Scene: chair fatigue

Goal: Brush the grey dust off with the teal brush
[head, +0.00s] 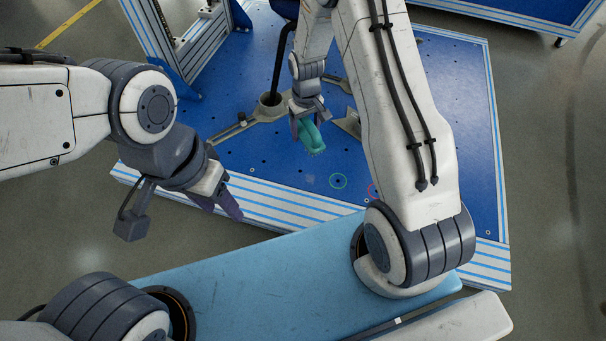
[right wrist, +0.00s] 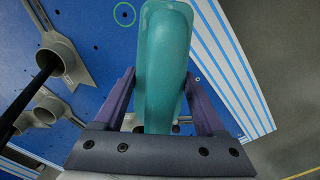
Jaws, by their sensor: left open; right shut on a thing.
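The teal brush (head: 313,139) is held by my right gripper (head: 308,116) above the blue perforated platform. In the right wrist view the brush (right wrist: 165,60) stands between the two purple fingers of my right gripper (right wrist: 163,92), which are shut on it. My left gripper (head: 226,203) is open and empty over the platform's front left edge, apart from the brush. I cannot clearly make out the grey dust in either view.
The blue platform (head: 270,170) has a striped front edge. Grey metal foot pieces (head: 250,133) and a black post (head: 280,65) stand near the brush. Blue frames stand behind.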

